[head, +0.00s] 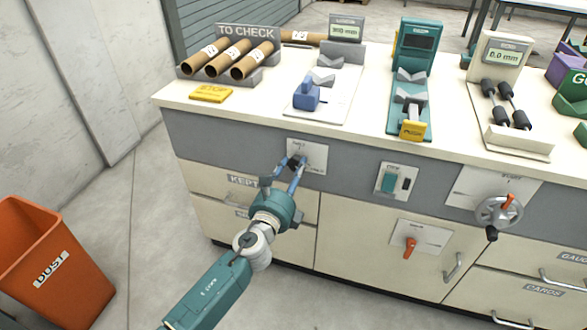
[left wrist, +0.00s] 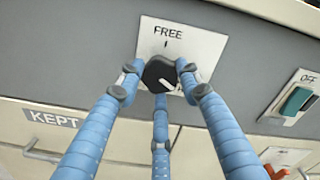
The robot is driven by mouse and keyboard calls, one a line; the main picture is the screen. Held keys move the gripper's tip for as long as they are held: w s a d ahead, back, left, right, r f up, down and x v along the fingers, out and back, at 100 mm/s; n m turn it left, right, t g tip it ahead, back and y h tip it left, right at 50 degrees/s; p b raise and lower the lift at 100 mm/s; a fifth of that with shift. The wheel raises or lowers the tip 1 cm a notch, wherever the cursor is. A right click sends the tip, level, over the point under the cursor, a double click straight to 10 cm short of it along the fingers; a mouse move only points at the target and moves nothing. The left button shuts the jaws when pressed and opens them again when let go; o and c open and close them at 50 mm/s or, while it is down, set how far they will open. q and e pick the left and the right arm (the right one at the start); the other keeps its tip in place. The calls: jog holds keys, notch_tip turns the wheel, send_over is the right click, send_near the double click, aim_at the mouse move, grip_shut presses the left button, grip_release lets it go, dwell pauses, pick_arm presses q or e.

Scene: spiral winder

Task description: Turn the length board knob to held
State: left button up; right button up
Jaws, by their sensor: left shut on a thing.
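The length board knob (left wrist: 158,72) is a dark round knob on a white plate (head: 316,153) on the front of the bench. In the left wrist view the plate (left wrist: 190,45) reads FREE above the knob. The knob's white mark slants toward the lower right, away from FREE. The lower right of the plate is partly hidden by a finger, and I cannot read a second word there. My left gripper (head: 293,164) has blue three-jointed fingers shut around the knob, which also shows between the fingertips (left wrist: 158,78) in the left wrist view. My right gripper is out of view.
Right of the knob are a green rocker switch (head: 389,182), an orange lever (head: 410,247) and a handwheel (head: 497,212). Drawers lie below the knob. An orange DUST bin (head: 50,262) stands at the left. Tubes (head: 227,60) and gauges stand on the bench top.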

pick_arm(q)
jog(key=shift+w+a+r, duration=0.25)
jog(key=shift+a+r, duration=0.1)
jog(key=shift+r, duration=0.1)
jog(key=o, duration=1.1)
jog(key=shift+o, duration=0.2)
jog(key=shift+s+f, duration=0.1)
jog(key=shift+s+f, duration=0.1)
jog(key=shift+s, duration=0.1)
jog(key=v, duration=1.1)
jog(key=shift+s, duration=0.3)
jog(key=shift+a, duration=0.2)
